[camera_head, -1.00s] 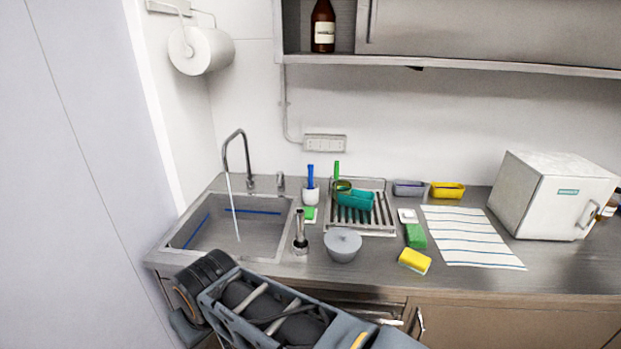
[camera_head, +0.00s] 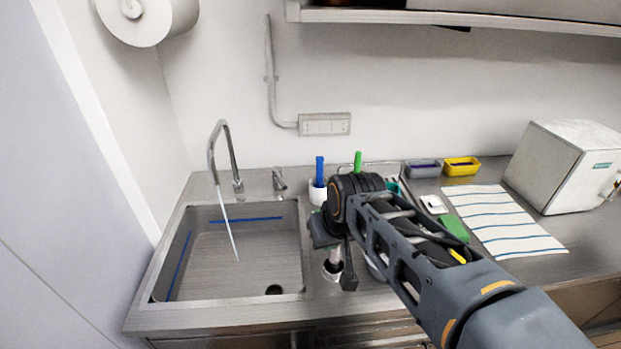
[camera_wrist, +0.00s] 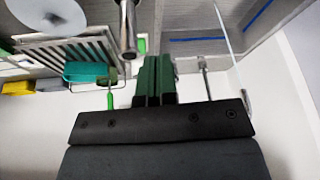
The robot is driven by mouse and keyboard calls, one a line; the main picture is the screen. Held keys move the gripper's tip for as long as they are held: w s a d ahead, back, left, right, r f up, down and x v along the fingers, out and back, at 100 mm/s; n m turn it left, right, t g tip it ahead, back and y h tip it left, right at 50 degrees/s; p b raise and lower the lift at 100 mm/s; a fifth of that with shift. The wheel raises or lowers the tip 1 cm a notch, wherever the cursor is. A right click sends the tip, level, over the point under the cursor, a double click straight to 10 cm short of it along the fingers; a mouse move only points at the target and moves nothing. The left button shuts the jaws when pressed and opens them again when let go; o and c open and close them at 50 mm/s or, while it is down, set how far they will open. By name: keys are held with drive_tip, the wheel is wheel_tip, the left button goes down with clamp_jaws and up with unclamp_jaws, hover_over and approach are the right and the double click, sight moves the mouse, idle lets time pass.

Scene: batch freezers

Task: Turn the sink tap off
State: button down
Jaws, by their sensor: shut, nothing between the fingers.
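The sink tap (camera_head: 228,155) is a tall curved metal spout at the back edge of the sink (camera_head: 303,245). A thin stream of water (camera_head: 228,225) runs from it into the basin. A short metal lever (camera_head: 279,179) stands just right of the spout; it also shows in the wrist view (camera_wrist: 204,78), just right of my fingers. My gripper (camera_wrist: 154,62) is shut and empty, its dark green fingers side by side. In the head view my wrist is over the counter, right of the sink, and the fingertips cannot be made out. The lever and my fingers appear apart.
A metal cylinder (camera_head: 333,264) stands upright on the counter beside the sink, close to my wrist. A white cup (camera_head: 317,193) with a blue-handled tool stands at the back. My arm hides much of the drying rack. A striped cloth (camera_head: 505,225) and white box (camera_head: 565,165) lie farther right.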

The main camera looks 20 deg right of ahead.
sight(280, 178)
drive_tip(key=w+d+y+b, duration=0.1)
drive_tip(key=w+d+y, duration=0.2)
drive_tip(key=w, duration=1.3)
drive_tip(key=w+d+f+t+y+b, duration=0.1)
drive_tip(key=w+d+f, duration=0.2)
drive_tip(key=w, duration=0.5)
drive_tip(key=w+d+f+y, duration=0.1)
drive_tip(key=w+d+f, duration=0.25)
drive_tip(key=w, duration=0.45)
drive_tip(key=w+a+f+p, duration=0.4)
drive_tip(key=a+f, duration=0.2)
drive_tip(key=a, duration=0.2)
drive_tip(key=shift+a+n, duration=0.25)
drive_tip(key=shift+n, duration=0.15)
drive_tip(key=shift+w+f, duration=0.1)
